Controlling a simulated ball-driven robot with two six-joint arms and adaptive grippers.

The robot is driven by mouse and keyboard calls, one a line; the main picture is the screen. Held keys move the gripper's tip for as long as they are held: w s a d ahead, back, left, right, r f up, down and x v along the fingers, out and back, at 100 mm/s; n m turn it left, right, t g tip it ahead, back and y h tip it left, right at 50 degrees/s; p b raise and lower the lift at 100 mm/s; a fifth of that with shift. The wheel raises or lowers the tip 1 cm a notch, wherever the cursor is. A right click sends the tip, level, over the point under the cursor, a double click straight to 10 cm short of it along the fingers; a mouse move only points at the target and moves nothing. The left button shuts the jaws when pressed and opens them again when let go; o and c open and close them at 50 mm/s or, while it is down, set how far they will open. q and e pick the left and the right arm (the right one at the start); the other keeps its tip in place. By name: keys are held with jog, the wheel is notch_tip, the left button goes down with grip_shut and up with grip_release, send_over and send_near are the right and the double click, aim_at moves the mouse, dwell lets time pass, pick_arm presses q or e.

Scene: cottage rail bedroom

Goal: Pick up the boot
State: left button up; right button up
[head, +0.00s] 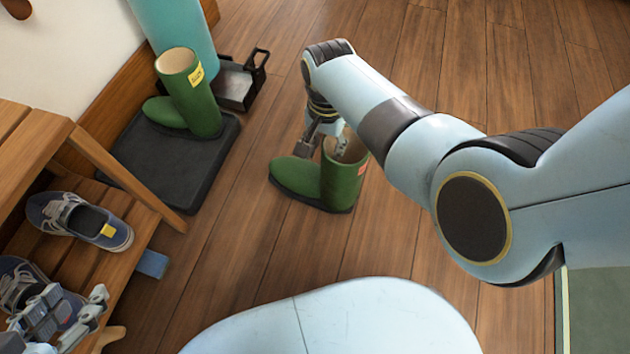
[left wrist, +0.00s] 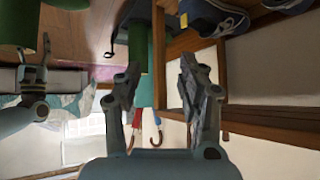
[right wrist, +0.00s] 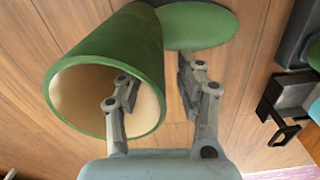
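A green boot (head: 300,181) stands upright on the wooden floor, its toe pointing left in the head view. My right gripper (head: 327,145) is over its shaft from above. In the right wrist view the boot (right wrist: 115,42) shows its pale-lined opening; one finger is inside the opening and the other outside, with gaps to the shaft wall between them. A second green boot (head: 193,98) with a yellow tag stands on a dark mat (head: 180,168). My left gripper (head: 62,315) is by the shoe bench; in the left wrist view its fingers (left wrist: 160,85) are apart and empty.
A wooden bench (head: 75,235) with blue shoes (head: 80,220) stands at the left. A dark metal holder (head: 238,85) and a teal cylinder (head: 172,25) are behind the mat. The floor behind and in front of the nearer boot is clear.

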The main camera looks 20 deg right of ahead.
pick_arm(q)
jog(key=shift+s+d+f+t+b, duration=0.15)
jog(key=shift+s+f+t+b, duration=0.1)
jog(key=shift+s+t+b, duration=0.3)
jog(key=shift+s+d+f+t+b, duration=0.1)
jog(key=shift+s+f+t+b, duration=0.2)
jog(key=shift+t, duration=0.35)
pick_arm(e)
notch_tip(320, 180, down, 2)
jog(key=shift+f, duration=0.1)
grip_shut()
